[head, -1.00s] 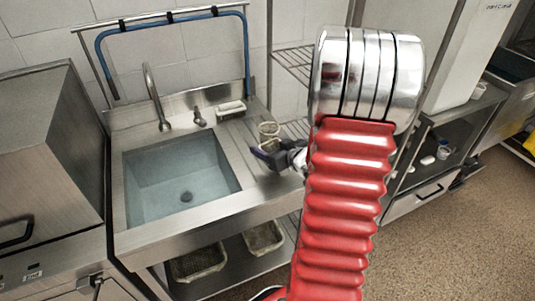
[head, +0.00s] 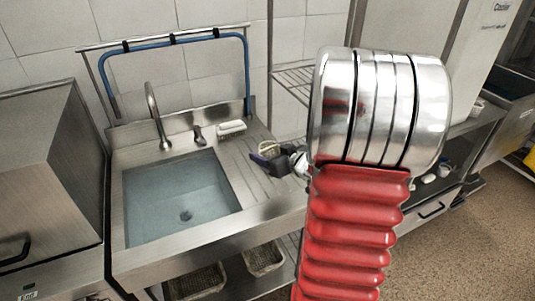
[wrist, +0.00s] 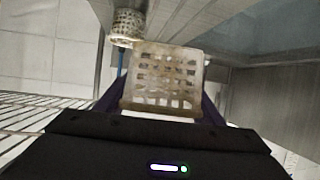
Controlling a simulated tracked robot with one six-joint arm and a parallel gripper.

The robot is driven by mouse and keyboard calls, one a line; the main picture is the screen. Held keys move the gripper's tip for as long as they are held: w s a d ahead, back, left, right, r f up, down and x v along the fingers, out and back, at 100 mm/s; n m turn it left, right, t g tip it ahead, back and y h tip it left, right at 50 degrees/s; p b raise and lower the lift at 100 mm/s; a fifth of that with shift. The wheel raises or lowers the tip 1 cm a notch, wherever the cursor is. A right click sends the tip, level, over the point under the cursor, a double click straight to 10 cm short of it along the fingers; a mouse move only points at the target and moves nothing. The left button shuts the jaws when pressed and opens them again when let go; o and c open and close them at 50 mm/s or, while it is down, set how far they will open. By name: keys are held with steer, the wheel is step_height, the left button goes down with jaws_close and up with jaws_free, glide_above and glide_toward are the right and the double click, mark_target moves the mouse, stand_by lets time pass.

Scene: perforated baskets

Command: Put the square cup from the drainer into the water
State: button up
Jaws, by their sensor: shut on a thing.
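The square cup is a pale brown basket with a grid of holes. In the wrist view the square cup (wrist: 165,78) sits between the dark jaws of my gripper (wrist: 163,108), which is shut on it. In the head view my gripper (head: 271,160) is over the ribbed drainer (head: 226,160), right of the sink, with the cup (head: 268,149) at its tips. I cannot tell whether the cup still touches the drainer. The water (head: 180,205) fills the sink basin, left of my gripper. The water also shows in the wrist view (wrist: 275,28).
A second perforated basket (wrist: 127,24) stands beyond the cup in the wrist view. A tap (head: 155,112) and a white item (head: 231,128) are behind the basin. A wire shelf (head: 292,80) is at the back right. Baskets (head: 264,259) sit on the lower shelf.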

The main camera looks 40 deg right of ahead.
mark_target(277, 148)
stand_by(0.4)
steer(key=d, duration=0.1)
steer(key=d+m+h, duration=0.1)
steer(key=d, duration=0.1)
steer(key=shift+s+d+r+m+h, duration=0.1)
steer(key=shift+d+r+m+h, duration=0.2)
steer(key=shift+h, duration=0.1)
steer(key=shift+w+h, duration=0.3)
steer(key=w+a+n+y, duration=0.1)
steer(key=w+a, duration=0.3)
steer(key=a, duration=0.7)
steer(key=w+a+f+n+y, duration=0.1)
steer(key=w+a, duration=0.3)
steer(key=a, duration=0.8)
steer(key=w+a+f+y, duration=0.1)
steer(key=w+a, duration=0.3)
steer(key=a, duration=0.8)
steer(key=shift+w+a+n+y, duration=0.25)
steer(key=shift+w+n+y, duration=0.1)
steer(key=shift+n+y, duration=0.05)
